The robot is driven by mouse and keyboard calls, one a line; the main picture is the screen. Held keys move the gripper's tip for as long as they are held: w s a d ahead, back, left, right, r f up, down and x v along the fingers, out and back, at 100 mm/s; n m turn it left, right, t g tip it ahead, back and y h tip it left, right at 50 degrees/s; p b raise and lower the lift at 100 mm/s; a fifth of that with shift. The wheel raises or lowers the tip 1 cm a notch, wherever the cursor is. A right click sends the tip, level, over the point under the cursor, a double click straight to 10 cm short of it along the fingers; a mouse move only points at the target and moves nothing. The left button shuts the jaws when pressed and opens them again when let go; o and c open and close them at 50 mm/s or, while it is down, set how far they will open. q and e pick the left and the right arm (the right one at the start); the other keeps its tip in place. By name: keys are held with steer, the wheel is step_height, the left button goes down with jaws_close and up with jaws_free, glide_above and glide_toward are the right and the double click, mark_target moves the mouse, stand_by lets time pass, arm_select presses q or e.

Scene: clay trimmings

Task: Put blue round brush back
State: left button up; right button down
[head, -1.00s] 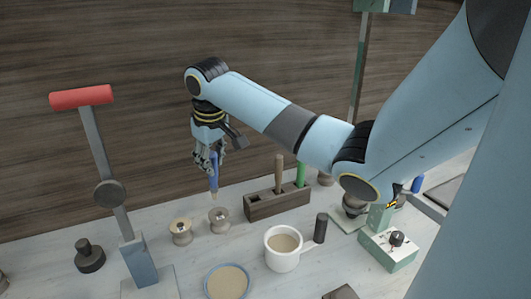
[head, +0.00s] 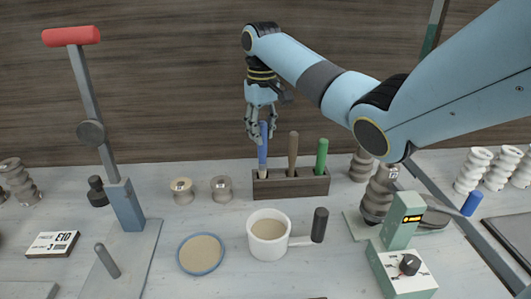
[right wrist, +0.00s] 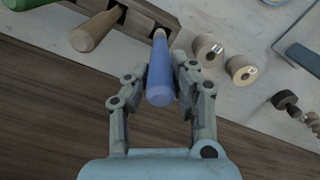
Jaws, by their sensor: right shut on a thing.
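My right gripper (head: 258,138) is shut on the blue round brush (head: 263,150), which stands about upright. The brush is at the left end of the dark wooden rack (head: 290,188), next to a brown handle (head: 293,150) and a green handle (head: 321,155) standing in it. Its lower end meets the left slot area in the picture; I cannot tell how deep it is. In the right wrist view the gripper (right wrist: 160,88) has its fingers on both sides of the blue handle (right wrist: 159,85), at the end of the rack (right wrist: 155,30). My left gripper is not in view.
Two wooden spools (head: 181,191) (head: 221,189) stand left of the rack. A mug (head: 268,236) and a dish (head: 201,254) are in front. A red-handled lever (head: 72,37) stands left, a green control box (head: 403,270) right.

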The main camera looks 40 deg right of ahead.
mark_target(262, 164)
steer(key=shift+f, duration=2.75)
steer(key=c, duration=1.1)
jaws_free()
steer(key=shift+f, duration=0.1)
step_height(262, 164, up, 12)
steer(key=shift+r+b, duration=0.15)
steer(key=shift+b, duration=0.35)
